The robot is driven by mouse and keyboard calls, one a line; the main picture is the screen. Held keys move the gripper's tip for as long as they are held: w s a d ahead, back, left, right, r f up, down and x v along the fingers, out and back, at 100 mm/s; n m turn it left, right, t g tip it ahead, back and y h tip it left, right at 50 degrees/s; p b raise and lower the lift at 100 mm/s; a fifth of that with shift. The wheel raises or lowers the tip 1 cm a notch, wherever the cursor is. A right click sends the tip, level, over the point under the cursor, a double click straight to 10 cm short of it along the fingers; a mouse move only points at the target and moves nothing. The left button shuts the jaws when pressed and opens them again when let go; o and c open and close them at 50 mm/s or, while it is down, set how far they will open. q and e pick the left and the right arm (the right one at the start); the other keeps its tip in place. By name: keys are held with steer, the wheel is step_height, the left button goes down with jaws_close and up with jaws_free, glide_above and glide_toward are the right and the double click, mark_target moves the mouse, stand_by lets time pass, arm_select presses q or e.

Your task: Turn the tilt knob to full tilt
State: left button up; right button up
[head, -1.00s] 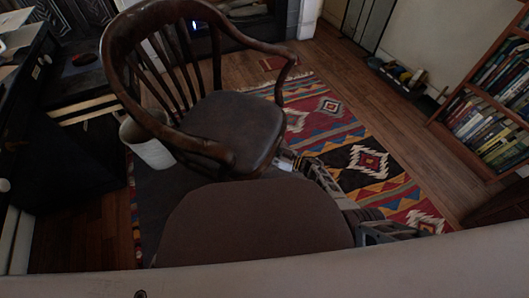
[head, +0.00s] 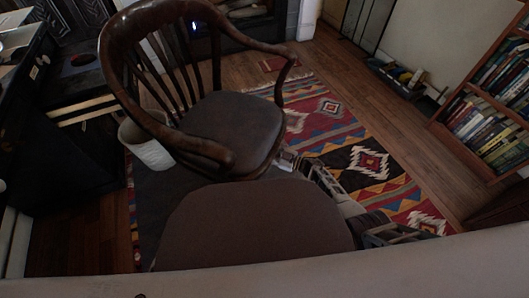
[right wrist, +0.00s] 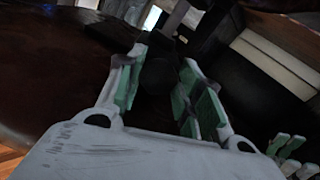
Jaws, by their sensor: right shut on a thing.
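A wooden armchair (head: 228,130) with a slatted back and dark seat stands left of centre in the head view. A small dark shape (right wrist: 160,78), apparently the tilt knob, sits between the green-padded fingers of my right gripper (right wrist: 168,76) in the right wrist view. The fingers are shut on it, with a dark surface close around them. Its turn angle cannot be read. In the head view my right arm runs up beside the front seat to the armchair's seat edge. Green-padded fingertips at the wrist view's lower right look like my left gripper (right wrist: 290,157); its opening is unclear.
A brown rounded seat (head: 255,225) fills the near middle. A white bin (head: 147,146) stands behind the armchair's left side. A patterned rug (head: 365,160) lies to the right, and a bookcase (head: 490,110) stands at the right edge. Wood floor between them is clear.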

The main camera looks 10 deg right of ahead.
steer(key=o, duration=1)
steer(key=shift+o, duration=0.2)
steer(key=v, duration=1.2)
